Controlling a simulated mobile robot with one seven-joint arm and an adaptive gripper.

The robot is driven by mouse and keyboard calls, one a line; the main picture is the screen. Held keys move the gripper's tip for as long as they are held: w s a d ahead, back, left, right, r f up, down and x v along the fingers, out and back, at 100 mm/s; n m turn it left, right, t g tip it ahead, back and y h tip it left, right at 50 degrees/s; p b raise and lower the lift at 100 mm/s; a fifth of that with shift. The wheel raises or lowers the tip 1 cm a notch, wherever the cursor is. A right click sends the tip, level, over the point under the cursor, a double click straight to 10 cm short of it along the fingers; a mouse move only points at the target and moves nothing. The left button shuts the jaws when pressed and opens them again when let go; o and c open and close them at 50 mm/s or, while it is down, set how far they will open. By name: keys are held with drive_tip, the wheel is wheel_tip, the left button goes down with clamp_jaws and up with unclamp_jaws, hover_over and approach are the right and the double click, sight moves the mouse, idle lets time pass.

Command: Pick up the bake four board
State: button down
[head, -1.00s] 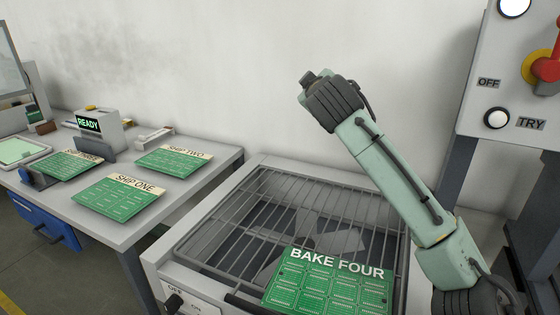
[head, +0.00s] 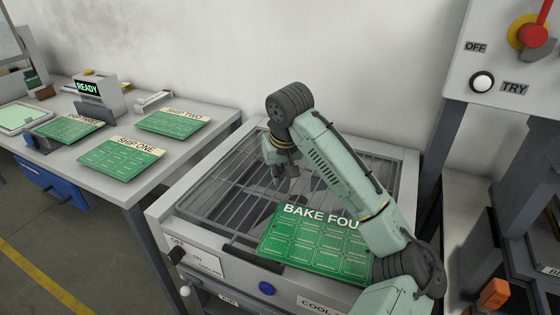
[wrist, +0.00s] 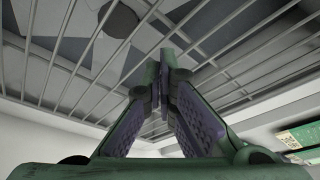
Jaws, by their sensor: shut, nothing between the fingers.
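The bake four board (head: 310,246) is a green circuit panel with white lettering. It lies on the front right of the wire rack in the head view, and my arm covers the end of its label. My gripper (head: 283,180) hangs over the rack behind the board, apart from it. In the wrist view my gripper (wrist: 168,75) has its fingers together with nothing between them, and rack wires fill the view beyond. A green board edge with a cream strip (wrist: 300,135) shows at the right of the wrist view; I cannot tell which board it is.
The wire rack (head: 215,195) sits in a grey-framed unit with a front handle and knobs. On the left table are the ship one board (head: 120,158), the ship two board (head: 175,122), another green board (head: 68,128) and a READY box (head: 97,92). A switch panel (head: 500,65) stands right.

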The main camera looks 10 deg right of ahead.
sight(282, 200)
drive_tip(key=shift+x, duration=0.95)
drive_tip(key=shift+s+d+f+p, duration=0.15)
drive_tip(key=shift+s+p, duration=0.15)
drive_tip(key=shift+p, duration=0.15)
drive_tip(key=shift+s+d, duration=0.1)
drive_tip(key=shift+s, duration=1.05)
drive_tip(key=shift+s+f+p, duration=0.1)
drive_tip(key=shift+s+p, duration=0.25)
drive_tip(key=shift+s, duration=0.05)
drive_tip(key=shift+s, duration=0.15)
drive_tip(key=shift+s+f, duration=0.1)
drive_tip(key=shift+s, duration=0.2)
drive_tip(key=shift+s+d, duration=0.1)
drive_tip(key=shift+s, duration=0.35)
